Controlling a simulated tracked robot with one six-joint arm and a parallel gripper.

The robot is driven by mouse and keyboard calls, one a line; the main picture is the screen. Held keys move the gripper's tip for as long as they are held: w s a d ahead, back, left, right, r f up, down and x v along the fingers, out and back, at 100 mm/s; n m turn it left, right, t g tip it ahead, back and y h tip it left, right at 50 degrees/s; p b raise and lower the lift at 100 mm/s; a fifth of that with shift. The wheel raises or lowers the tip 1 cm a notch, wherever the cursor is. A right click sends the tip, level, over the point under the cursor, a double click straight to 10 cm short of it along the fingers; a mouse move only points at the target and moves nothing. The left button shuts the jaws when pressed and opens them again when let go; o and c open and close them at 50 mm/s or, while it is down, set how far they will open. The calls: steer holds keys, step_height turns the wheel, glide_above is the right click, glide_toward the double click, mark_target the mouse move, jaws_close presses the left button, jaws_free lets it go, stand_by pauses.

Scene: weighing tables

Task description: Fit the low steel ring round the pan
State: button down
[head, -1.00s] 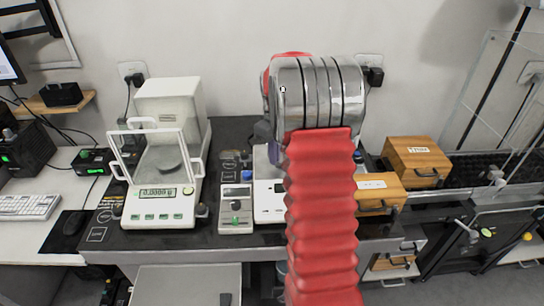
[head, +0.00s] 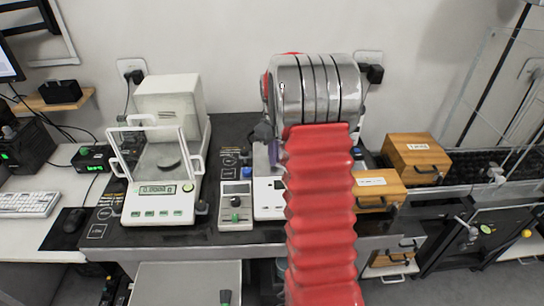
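The pan (head: 170,163) is a small dark disc inside the white balance (head: 160,215), whose front glass panel (head: 150,155) stands in front of the chamber. The balance display is lit, but its digits are too small to read surely. I cannot make out the low steel ring; my arm hides part of the bench. My red-sleeved arm with its metal wrist reaches over the bench to the right of the balance. My gripper's fingers are hidden behind it, so I cannot see whether they hold anything.
A small grey instrument (head: 235,208) and a white device (head: 268,200) stand between balance and arm. Wooden boxes (head: 418,155) stand on the right. The dark bench (head: 105,215) has little free room.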

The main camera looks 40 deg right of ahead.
steer(key=shift+f, duration=0.2)
steer(key=c, duration=1.9)
jaws_free()
steer(key=shift+r, duration=0.1)
step_height(320, 180, up, 14)
steer(key=shift+a+f, duration=0.1)
steer(key=shift+f, duration=0.15)
